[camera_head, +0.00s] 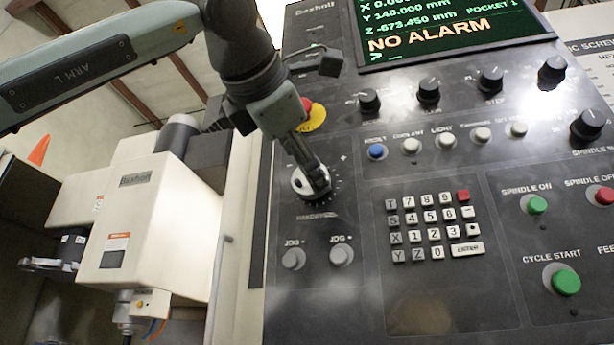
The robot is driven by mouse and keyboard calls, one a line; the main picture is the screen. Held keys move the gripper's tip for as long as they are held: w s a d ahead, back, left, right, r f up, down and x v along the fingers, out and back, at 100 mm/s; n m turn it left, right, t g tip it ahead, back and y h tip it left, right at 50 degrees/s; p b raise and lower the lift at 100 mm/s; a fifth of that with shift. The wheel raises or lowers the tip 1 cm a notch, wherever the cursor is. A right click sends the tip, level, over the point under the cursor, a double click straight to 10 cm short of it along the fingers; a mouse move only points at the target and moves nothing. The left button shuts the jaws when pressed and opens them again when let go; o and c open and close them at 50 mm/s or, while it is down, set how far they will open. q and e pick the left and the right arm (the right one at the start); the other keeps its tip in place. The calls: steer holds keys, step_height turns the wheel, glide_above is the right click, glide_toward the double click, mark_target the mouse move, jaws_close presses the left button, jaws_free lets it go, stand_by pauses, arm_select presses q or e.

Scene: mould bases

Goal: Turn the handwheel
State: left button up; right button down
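The handwheel (299,187) is a small pale round dial with a dark centre, set in the dark control panel (345,290) with tick marks around it and a plus sign at its upper right. My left arm comes in from the upper left. My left gripper (318,184) points down at the handwheel, its fingertips over the right part and hiding it. The fingers look close together and appear to touch the wheel, but I cannot tell whether they grip it. My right gripper is not in view.
A red and yellow emergency stop (314,117) sits just above the handwheel, partly behind my gripper. Two grey jog buttons (341,255) lie below, a keypad (433,228) to the right. Black knobs (428,91) line the upper panel. The screen (450,30) reads NO ALARM.

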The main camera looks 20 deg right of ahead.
arm_select(q)
steer(key=v, duration=1)
steer(key=shift+d+r, duration=0.1)
stand_by(0.3)
